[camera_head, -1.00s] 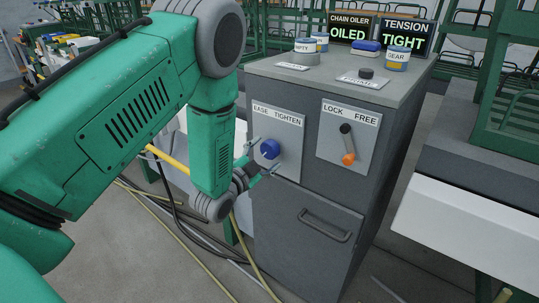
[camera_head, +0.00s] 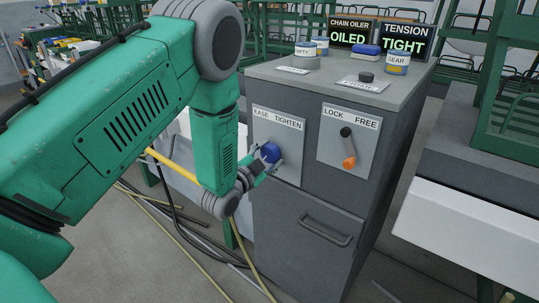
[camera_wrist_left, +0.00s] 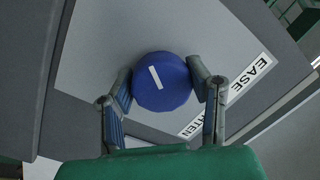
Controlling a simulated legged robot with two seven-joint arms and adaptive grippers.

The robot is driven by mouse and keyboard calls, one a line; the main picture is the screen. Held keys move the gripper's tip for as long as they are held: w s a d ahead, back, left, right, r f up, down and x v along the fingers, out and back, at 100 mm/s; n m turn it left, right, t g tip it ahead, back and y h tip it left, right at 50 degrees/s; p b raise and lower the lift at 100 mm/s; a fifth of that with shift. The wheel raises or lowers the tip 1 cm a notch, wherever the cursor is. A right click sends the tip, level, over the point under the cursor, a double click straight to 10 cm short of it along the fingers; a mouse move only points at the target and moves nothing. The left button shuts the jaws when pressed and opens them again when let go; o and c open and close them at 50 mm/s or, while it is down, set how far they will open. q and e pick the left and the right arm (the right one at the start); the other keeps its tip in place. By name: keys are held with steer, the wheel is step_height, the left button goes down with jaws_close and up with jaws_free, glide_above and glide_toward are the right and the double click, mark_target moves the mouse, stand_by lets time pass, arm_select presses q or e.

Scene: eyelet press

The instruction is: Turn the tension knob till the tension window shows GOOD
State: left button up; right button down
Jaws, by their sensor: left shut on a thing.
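The blue tension knob (camera_head: 270,153) sits on a light plate (camera_head: 290,170) lettered EASE and TIGHTEN, on the front of a grey cabinet. The tension window (camera_head: 403,43) reads TIGHT. My left gripper (camera_head: 265,161) is at the knob, its fingers on either side of it. In the left wrist view the gripper (camera_wrist_left: 163,88) is shut on the knob (camera_wrist_left: 161,82), whose white mark slants across its face. My right gripper is not in view.
To the right is a LOCK/FREE lever (camera_head: 347,146) with an orange tip. Several tins, including a GEAR tin (camera_head: 397,64), and a black button (camera_head: 366,77) are on the cabinet top. The chain oiler window (camera_head: 349,33) reads OILED. Cables lie on the floor.

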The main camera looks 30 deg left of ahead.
arm_select(q)
steer(key=n+p, duration=0.2)
steer(key=n, duration=0.1)
steer(key=shift+d+f+n+g+p, duration=0.1)
steer(key=shift+n+g+p, duration=0.3)
steer(key=shift+n+p, duration=1.2)
steer(key=shift+s+n+b, duration=0.1)
steer(key=shift+n+b, duration=0.4)
steer(key=shift+n, duration=0.1)
steer(key=o, duration=1.2)
steer(key=shift+c, duration=0.2)
steer(key=s, duration=1.2)
steer(key=shift+r, duration=0.35)
